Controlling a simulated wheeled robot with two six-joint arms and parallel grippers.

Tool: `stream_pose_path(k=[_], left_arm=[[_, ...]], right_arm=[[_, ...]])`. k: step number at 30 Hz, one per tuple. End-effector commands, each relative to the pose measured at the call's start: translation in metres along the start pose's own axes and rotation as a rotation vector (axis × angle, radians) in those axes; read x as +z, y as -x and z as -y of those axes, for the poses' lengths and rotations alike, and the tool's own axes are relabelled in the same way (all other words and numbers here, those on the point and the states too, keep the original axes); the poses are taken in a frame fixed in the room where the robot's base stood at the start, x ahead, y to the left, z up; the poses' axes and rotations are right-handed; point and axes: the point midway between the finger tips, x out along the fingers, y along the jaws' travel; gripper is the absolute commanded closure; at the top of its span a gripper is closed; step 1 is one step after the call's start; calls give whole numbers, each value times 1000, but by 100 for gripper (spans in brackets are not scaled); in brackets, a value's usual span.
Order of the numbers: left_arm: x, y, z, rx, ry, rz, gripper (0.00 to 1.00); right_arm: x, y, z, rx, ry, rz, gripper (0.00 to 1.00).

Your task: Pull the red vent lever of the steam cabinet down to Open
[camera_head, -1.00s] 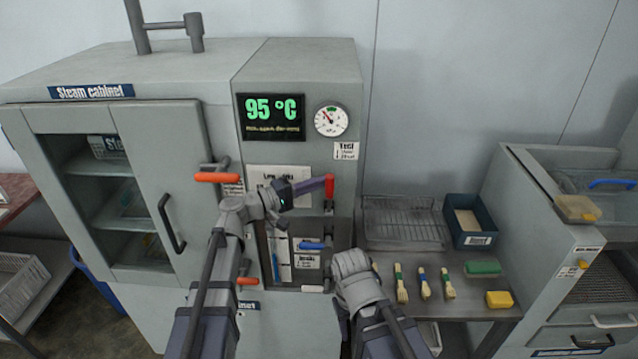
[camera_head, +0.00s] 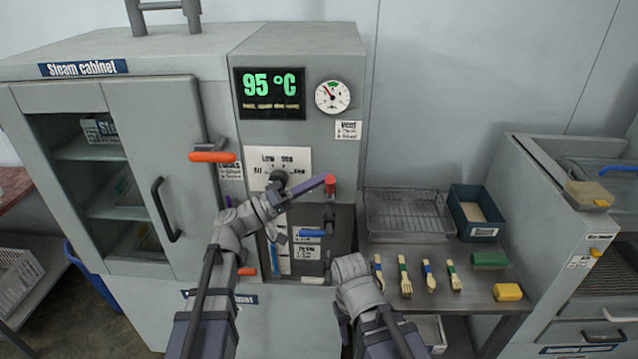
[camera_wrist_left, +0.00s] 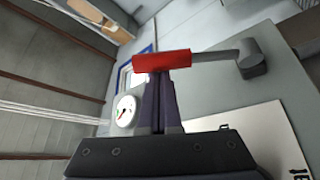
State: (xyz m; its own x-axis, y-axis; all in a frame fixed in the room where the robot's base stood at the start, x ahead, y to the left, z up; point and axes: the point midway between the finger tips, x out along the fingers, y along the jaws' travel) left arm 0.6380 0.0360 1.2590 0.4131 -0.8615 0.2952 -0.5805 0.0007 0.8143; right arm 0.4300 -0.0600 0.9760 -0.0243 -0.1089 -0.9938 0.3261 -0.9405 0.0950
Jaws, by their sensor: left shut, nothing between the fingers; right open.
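The red vent lever (camera_head: 330,184) is on the steam cabinet (camera_head: 243,44), below the round gauge. In the left wrist view its red grip (camera_wrist_left: 160,63) sits on a grey rod that runs right to a pivot block. My left gripper (camera_head: 322,183) is shut with nothing between its fingers. Its closed fingertips (camera_wrist_left: 161,78) are right at the red grip, seemingly against it. My right gripper (camera_head: 338,270) is low in front of the cabinet and open. Its fingers are mostly hidden behind its wrist.
A blue-handled lever (camera_head: 312,233) is just below my left gripper. An orange-red door handle (camera_head: 212,157) sticks out at left. The gauge (camera_head: 332,97) and display (camera_head: 270,95) are above. A side table at right holds a wire rack (camera_head: 405,213), a blue bin (camera_head: 476,212) and several utensils.

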Motion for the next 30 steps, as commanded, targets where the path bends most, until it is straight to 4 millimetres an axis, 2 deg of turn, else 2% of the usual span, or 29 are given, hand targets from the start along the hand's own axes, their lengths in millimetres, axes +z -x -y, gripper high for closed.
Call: stream_pose_path(k=[1, 12, 21, 30], left_arm=[[8, 5, 6, 23, -36, 1, 100], [32, 19, 6, 171, -289, 0, 100], [42, 25, 7, 197, -336, -1, 100], [45, 27, 8, 196, -334, 0, 100]], right_arm=[[-1, -14, 1, 0, 0, 0, 50], [-3, -53, 5, 0, 0, 0, 50], [-4, -64, 6, 0, 0, 0, 50], [-4, -66, 6, 0, 0, 0, 50]])
